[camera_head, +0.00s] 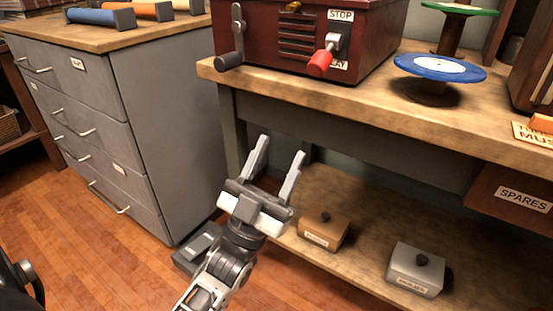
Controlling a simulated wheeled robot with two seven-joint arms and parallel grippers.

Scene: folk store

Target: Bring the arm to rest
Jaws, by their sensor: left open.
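My left gripper (279,163) shows at the lower middle, its arm coming up from the bottom edge. Its two grey fingers are spread apart, point up and away, and hold nothing. It shows in front of the gap between the grey cabinet and the workbench. My right gripper is not clearly in view; only a dark part shows at the lower left edge.
A grey drawer cabinet (165,125) stands on the left with coloured rolls on top. A wooden workbench (390,101) carries a dark red machine (370,30) and a blue disc (440,67). Its lower shelf (357,262) holds a brown box (323,231) and a grey box (415,270).

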